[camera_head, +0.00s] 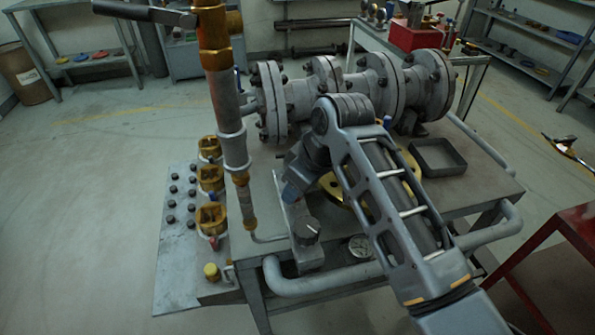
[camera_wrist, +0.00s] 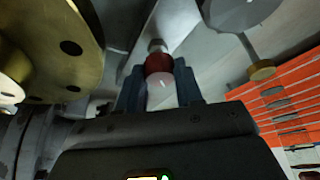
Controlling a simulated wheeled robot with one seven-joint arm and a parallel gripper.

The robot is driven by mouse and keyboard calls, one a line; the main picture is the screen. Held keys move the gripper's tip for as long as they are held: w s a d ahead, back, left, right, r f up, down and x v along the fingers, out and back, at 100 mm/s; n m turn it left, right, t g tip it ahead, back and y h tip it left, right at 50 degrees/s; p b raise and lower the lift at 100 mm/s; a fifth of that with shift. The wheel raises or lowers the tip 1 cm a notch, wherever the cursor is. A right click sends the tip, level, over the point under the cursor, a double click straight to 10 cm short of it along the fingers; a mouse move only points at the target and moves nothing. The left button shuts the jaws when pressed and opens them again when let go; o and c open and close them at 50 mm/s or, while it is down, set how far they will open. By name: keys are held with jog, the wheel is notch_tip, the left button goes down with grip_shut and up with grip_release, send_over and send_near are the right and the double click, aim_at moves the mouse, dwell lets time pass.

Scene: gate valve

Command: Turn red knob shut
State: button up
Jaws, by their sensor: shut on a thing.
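The red knob (camera_wrist: 158,64) shows in the wrist view, round and dark red, with a pale, shiny face towards the camera. It sits at the end of a grey metal part. My gripper (camera_wrist: 160,84) has one dark finger on each side of the knob and is shut on it. In the head view my arm reaches over the workbench (camera_head: 470,190), with its wrist low beside the pipework.
A grey flanged pipe assembly (camera_head: 330,95) lies across the back of the bench. A vertical copper-coloured pipe (camera_head: 222,90) stands left of my arm. A dark tray (camera_head: 438,157) and a gauge (camera_head: 361,246) are nearby. A brass disc (camera_wrist: 70,48) is close left in the wrist view.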

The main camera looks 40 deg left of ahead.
jog(key=m+p, duration=0.1)
jog(key=m, duration=0.1)
jog(key=m+t+p, duration=0.1)
jog(key=p, duration=0.1)
jog(key=m+t+p, duration=0.1)
jog(key=m+p, duration=0.1)
jog(key=shift+s+a+r+m+h, duration=0.1)
jog(key=shift+s+r+m+h, duration=0.1)
jog(key=shift+r+m+h, duration=0.1)
jog(key=shift+f+m+t+h+p, duration=0.1)
jog(key=shift+m+t+h+p, duration=0.2)
jog(key=shift+m+p, duration=0.5)
jog(key=shift+f+m+t+h+p, duration=0.1)
jog(key=shift+m+t+p, duration=0.3)
jog(key=shift+m, duration=0.8)
jog(key=shift+a, duration=0.1)
jog(key=o, duration=1)
jog(key=shift+o, duration=0.2)
jog(key=v, duration=0.7)
jog(key=shift+r, duration=0.3)
jog(key=shift+s, duration=0.2)
